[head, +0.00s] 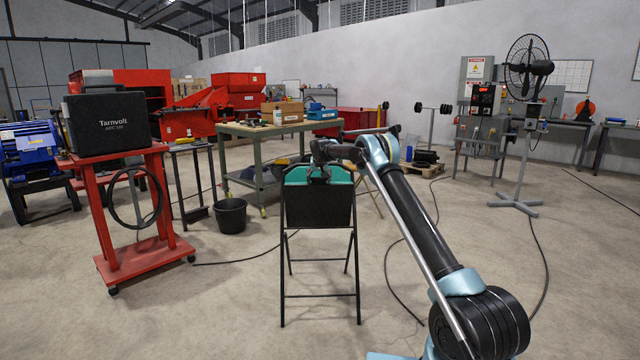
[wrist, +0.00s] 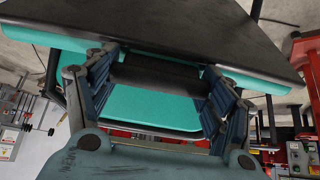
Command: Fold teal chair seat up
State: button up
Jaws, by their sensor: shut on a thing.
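The folding chair (head: 318,206) stands upright in the middle of the head view, on thin black legs. Its dark panel faces me steeply, with teal showing along the top and sides (head: 341,173). In the wrist view the two ribbed fingers (wrist: 155,85) flank a dark strip and a teal surface (wrist: 150,108). A large dark panel (wrist: 165,35) with a teal edge crosses the top of that view. The exact contact is partly hidden by the fingers.
A green workbench (head: 258,130) stands behind the chair to the left, with a black bucket (head: 231,215) beside it. A red cart (head: 128,262) with a black case is at left. A pedestal fan (head: 527,68) stands at right. Cables cross the otherwise open floor around the chair.

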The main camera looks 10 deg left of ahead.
jog(key=o, duration=1.5)
jog(key=shift+w+f, duration=0.1)
jog(key=shift+f, duration=0.1)
jog(key=shift+r, duration=0.15)
jog(key=shift+v, duration=5.85)
